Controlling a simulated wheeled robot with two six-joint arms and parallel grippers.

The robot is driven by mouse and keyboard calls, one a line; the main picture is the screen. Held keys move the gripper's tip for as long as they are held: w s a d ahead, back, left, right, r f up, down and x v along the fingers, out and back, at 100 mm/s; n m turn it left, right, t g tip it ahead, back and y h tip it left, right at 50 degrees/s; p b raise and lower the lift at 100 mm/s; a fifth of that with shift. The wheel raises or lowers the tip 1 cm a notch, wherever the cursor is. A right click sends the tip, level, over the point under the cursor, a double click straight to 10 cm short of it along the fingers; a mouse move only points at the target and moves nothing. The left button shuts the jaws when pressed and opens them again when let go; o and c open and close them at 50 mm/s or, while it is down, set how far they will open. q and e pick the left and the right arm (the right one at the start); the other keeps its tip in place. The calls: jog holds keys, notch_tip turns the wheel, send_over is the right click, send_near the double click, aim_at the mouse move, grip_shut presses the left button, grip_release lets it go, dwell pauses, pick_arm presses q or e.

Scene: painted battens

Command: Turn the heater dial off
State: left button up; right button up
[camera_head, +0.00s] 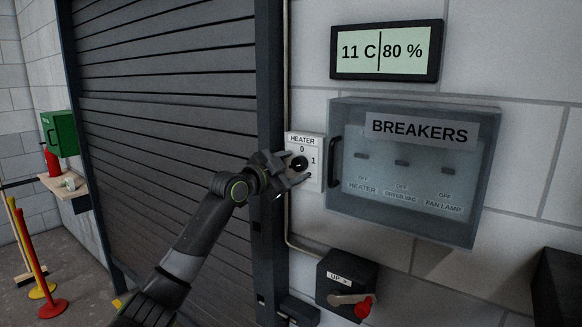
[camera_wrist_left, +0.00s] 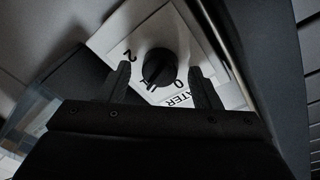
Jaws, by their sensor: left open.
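The heater dial (camera_head: 300,163) is a round black knob on a white plate (camera_head: 318,150) marked HEATER, just left of the breaker box. In the left wrist view the dial (camera_wrist_left: 160,64) shows with 0 and 2 beside it. A pale mark shows at its lower edge; I cannot tell for certain which number it points to. My left gripper (camera_head: 288,169) is open at the dial, partly covering the plate. In the left wrist view, its two fingers (camera_wrist_left: 160,80) appear on either side of the dial; contact is not clear. My right gripper is not in view.
A breaker box (camera_head: 400,225) with a clear cover and handle is close on the right. A lever switch box (camera_head: 346,280) with a red part is below. The ribbed shutter (camera_head: 170,110) is behind my left arm. A display (camera_head: 386,51) reads 11 C, 80 %.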

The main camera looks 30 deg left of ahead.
pick_arm(q)
jog(key=c, duration=1)
jog(key=n, duration=0.3)
jog(key=shift+n, duration=0.3)
jog(key=n+t+p, duration=0.1)
jog(key=n, duration=0.2)
jog(key=shift+n, duration=0.4)
jog(key=n+p, duration=0.2)
jog(key=n, duration=0.1)
jog(key=shift+d, duration=0.1)
jog(key=shift+f+n+t+y+p, duration=0.1)
jog(key=shift+n+t+y+p, duration=0.3)
jog(key=shift+n+p, duration=1.45)
jog(key=shift+n+b, duration=0.4)
jog(key=shift+n, duration=0.05)
